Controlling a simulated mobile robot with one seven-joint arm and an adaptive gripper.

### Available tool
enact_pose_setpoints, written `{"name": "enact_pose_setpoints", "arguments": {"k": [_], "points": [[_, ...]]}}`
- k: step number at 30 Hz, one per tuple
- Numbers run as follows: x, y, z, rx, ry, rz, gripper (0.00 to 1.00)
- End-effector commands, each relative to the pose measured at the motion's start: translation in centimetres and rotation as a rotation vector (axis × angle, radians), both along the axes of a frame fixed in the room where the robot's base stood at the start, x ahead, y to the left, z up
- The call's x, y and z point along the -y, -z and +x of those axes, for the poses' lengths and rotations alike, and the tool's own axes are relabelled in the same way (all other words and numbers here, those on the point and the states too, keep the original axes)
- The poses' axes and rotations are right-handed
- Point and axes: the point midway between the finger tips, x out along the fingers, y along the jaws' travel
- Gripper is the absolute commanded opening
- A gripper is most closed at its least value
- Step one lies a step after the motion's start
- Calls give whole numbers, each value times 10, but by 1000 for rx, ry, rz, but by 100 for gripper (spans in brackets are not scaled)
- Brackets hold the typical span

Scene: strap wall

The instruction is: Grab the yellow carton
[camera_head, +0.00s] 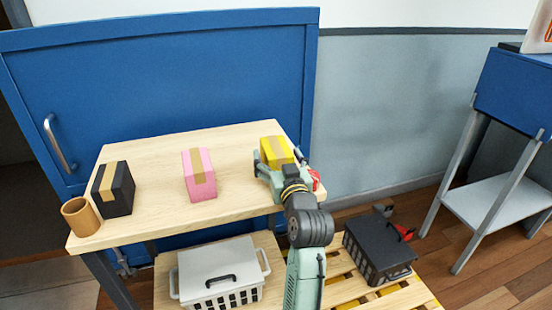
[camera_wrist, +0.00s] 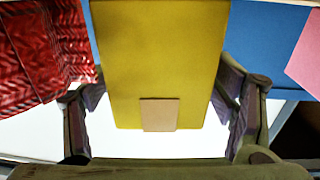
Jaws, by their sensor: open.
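The yellow carton (camera_head: 277,151) with a tan tape strip stands at the right end of the wooden table. My gripper (camera_head: 276,168) is at its near side, with the fingers open. In the wrist view the yellow carton (camera_wrist: 158,60) fills the middle, between the two open fingers of my gripper (camera_wrist: 160,105). A gap shows on each side near its lower end, so the fingers do not look closed on it. My gripper and arm hide the carton's lower front in the head view.
A red patterned object (camera_head: 314,179) stands close to the right of my gripper; it fills the left of the wrist view (camera_wrist: 40,55). A pink carton (camera_head: 199,174), a black carton (camera_head: 113,189) and a brown cup (camera_head: 80,216) stand left on the table (camera_head: 150,150). Crates sit below.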

Motion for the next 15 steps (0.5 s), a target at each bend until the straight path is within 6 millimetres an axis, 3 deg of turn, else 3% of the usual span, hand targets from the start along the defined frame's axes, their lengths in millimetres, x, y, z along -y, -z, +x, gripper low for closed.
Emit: {"name": "enact_pose_setpoints", "arguments": {"k": [4,15], "points": [[0,0,0,0,0,0,77],[0,0,0,0,1,0,52]]}}
